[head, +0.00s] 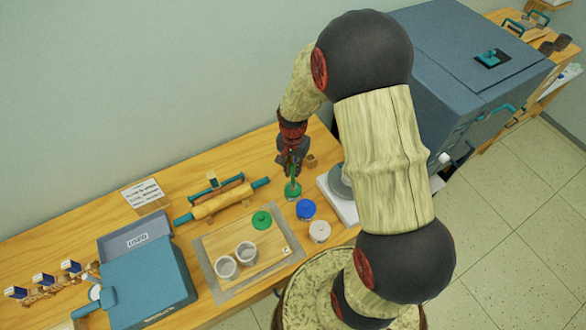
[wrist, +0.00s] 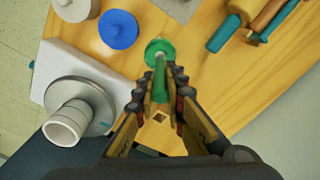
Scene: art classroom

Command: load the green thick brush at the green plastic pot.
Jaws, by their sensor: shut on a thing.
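My gripper (head: 291,168) is shut on the green thick brush (wrist: 160,80), which points down between the fingers in the wrist view (wrist: 160,98). The green plastic pot (head: 293,190) stands on the table directly below the gripper. In the wrist view, the brush's lower end overlaps the mouth of the pot (wrist: 150,48) and seems to be in it. The bristles are hidden, so I cannot tell how deep they are or whether they touch paint. A green lid (head: 262,220) lies on the wooden board, apart from the pot.
A blue-lidded pot (head: 306,209) and a whitish pot (head: 319,231) stand close by. A grey wheel on a white slab (wrist: 85,105) is beside the gripper.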

